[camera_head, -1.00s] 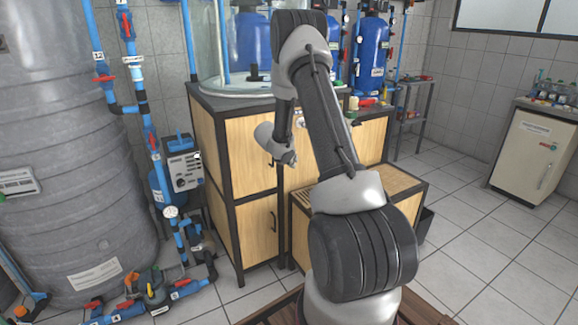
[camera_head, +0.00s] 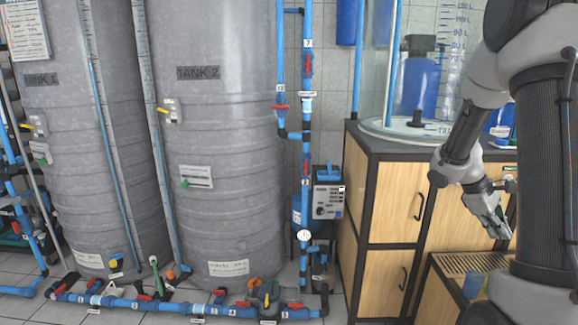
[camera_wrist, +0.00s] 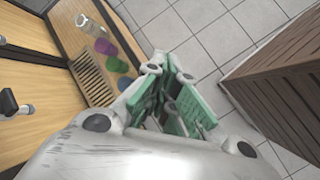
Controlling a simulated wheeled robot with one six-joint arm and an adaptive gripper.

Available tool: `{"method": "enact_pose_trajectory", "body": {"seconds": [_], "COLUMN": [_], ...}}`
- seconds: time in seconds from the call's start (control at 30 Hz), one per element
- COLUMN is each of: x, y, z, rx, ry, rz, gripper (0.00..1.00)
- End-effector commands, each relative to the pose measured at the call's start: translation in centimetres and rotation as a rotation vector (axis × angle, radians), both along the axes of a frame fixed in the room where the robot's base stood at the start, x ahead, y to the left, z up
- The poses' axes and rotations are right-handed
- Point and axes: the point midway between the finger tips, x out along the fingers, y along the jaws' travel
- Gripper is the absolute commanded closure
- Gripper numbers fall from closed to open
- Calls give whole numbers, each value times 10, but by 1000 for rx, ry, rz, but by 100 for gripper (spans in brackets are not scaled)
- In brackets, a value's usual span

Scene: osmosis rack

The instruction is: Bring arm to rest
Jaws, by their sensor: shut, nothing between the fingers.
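My gripper (camera_head: 503,228) is at the right of the head view, hanging with its fingers down in front of the wooden cabinet (camera_head: 398,200). It is shut and empty. In the wrist view its green-padded fingers (camera_wrist: 170,92) are close together, with nothing between them. My arm is bent, with its upper links at the right edge of the head view, where they hide part of the cabinet and the wall.
A low wooden bench (camera_head: 447,272) with a slatted top is below my gripper; a blue cup (camera_head: 473,285) shows there. Grey tanks (camera_head: 222,130) and blue floor pipes (camera_head: 150,303) stand left. In the wrist view, tiled floor (camera_wrist: 222,18) lies clear beside the bench.

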Motion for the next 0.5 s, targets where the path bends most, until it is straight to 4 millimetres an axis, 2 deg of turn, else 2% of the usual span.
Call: {"method": "enact_pose_trajectory", "body": {"seconds": [0.03, 0.2, 0.4, 0.5], "x": [-19, -80, -133, -151], "y": [19, 89, 169, 201], "z": [21, 65, 98, 113], "rx": [22, 148, 347, 448], "ry": [-62, -242, -431, -523], "rz": [-92, -371, -552, -570], "gripper": [100, 100, 100, 100]}}
